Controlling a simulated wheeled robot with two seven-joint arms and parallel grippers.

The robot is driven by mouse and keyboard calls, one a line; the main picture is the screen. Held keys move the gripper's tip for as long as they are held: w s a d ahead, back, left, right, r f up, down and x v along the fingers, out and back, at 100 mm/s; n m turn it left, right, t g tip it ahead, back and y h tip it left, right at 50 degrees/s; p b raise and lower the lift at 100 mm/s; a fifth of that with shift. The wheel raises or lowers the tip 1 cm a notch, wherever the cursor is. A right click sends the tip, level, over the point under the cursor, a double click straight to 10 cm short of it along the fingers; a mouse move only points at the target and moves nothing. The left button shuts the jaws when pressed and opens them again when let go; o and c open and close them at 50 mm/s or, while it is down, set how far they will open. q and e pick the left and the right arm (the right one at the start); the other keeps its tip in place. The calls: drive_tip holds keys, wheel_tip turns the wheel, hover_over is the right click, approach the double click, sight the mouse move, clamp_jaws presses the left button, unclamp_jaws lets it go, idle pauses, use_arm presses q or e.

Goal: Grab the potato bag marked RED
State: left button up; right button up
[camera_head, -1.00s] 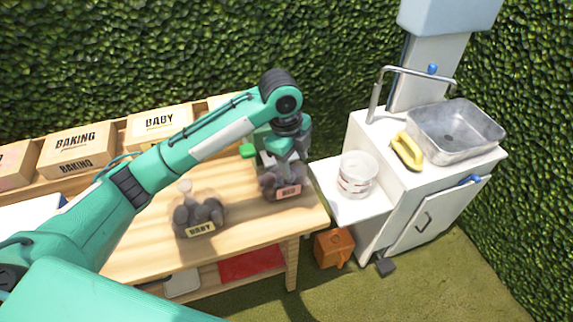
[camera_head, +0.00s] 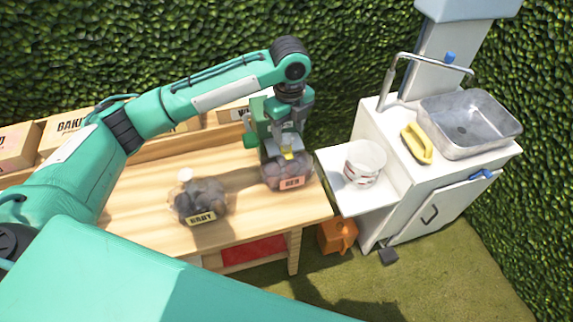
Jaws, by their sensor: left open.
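The potato bag marked RED (camera_head: 287,171) sits on the wooden table near its right end. It is a clear bag of dark potatoes with a pinkish label on its front. My left gripper (camera_head: 287,153) is open, directly above the bag's top and pointing down. A small yellow piece shows at the fingertips. I cannot tell whether the fingers touch the bag, since its top is partly hidden. A second bag, marked BABY (camera_head: 199,201), stands to the left on the same table. My right gripper is not in view.
Boxes marked BAKING (camera_head: 68,128) and others line the back of the table (camera_head: 140,215). To the right are a white bucket (camera_head: 365,164) on a side shelf and a sink unit (camera_head: 463,122) with a yellow object (camera_head: 416,146). An orange object (camera_head: 338,234) lies below.

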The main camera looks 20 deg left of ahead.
sight(286, 138)
use_arm(q)
drive_tip(key=shift+s+a+f+p, duration=0.15)
drive_tip(key=shift+f+p, duration=0.2)
drive_tip(key=shift+f, duration=1.05)
drive_tip(key=shift+a+f+p, duration=0.15)
drive_tip(key=shift+f+p, duration=0.15)
drive_tip(key=shift+f, duration=1.05)
clamp_jaws()
